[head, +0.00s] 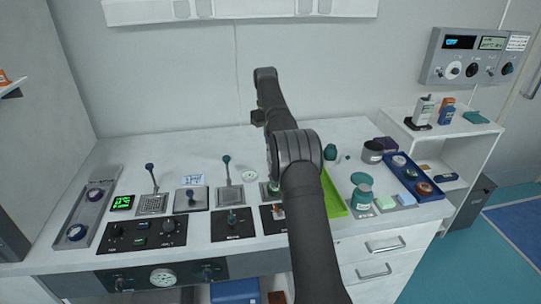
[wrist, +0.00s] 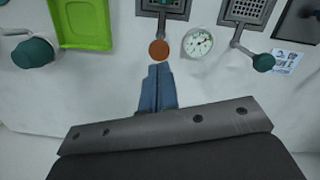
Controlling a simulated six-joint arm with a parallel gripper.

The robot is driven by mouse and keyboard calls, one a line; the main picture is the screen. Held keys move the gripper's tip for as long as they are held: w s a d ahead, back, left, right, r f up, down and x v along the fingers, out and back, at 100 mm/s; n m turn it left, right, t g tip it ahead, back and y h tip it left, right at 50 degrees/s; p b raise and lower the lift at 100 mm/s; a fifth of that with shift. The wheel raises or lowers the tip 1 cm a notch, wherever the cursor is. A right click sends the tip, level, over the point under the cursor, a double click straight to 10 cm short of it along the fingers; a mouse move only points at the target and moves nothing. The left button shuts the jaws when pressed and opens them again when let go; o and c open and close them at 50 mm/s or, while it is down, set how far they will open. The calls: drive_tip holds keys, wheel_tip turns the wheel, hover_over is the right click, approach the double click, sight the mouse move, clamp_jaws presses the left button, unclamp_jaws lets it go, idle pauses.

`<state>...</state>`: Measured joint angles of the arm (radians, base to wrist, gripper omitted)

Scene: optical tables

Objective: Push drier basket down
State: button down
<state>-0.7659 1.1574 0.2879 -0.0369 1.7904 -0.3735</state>
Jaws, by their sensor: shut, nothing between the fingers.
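My gripper (wrist: 157,70) is shut and empty, with its blue fingers together in the wrist view. Its tips point at a round copper-brown knob (wrist: 159,50), with a small gap between them in the picture; I cannot tell the height difference. The knob is beside a dark perforated plate (wrist: 172,6), cut off by the upper edge. Another perforated plate (wrist: 246,10) has a lever with a teal knob (wrist: 263,62). I cannot tell for sure which part is the drier basket. In the head view my arm hides part of this area and the fingertips.
A round white gauge (wrist: 198,42) lies right of the copper knob. A green tray (wrist: 82,22) and a teal-topped vessel (wrist: 34,52) are to the left. In the head view, levers (head: 227,165) and control panels (head: 145,236) fill the front; the back of the white bench (head: 185,145) is clear.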

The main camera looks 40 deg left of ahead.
drive_tip(key=shift+d+f, duration=0.15)
drive_tip(key=shift+f, duration=1.6)
drive_tip(key=shift+f, duration=0.2)
wheel_tip(320, 180, down, 5)
drive_tip(key=shift+f, duration=0.15)
drive_tip(key=shift+w+a+r, duration=0.3)
drive_tip(key=shift+a, duration=0.4)
drive_tip(key=shift+w+a+r, duration=0.25)
drive_tip(key=shift+w+a, duration=0.05)
drive_tip(key=shift+a, duration=0.35)
drive_tip(key=w+d+r, duration=0.2)
drive_tip(key=d+r, duration=0.9)
drive_tip(key=shift+w+d, duration=0.2)
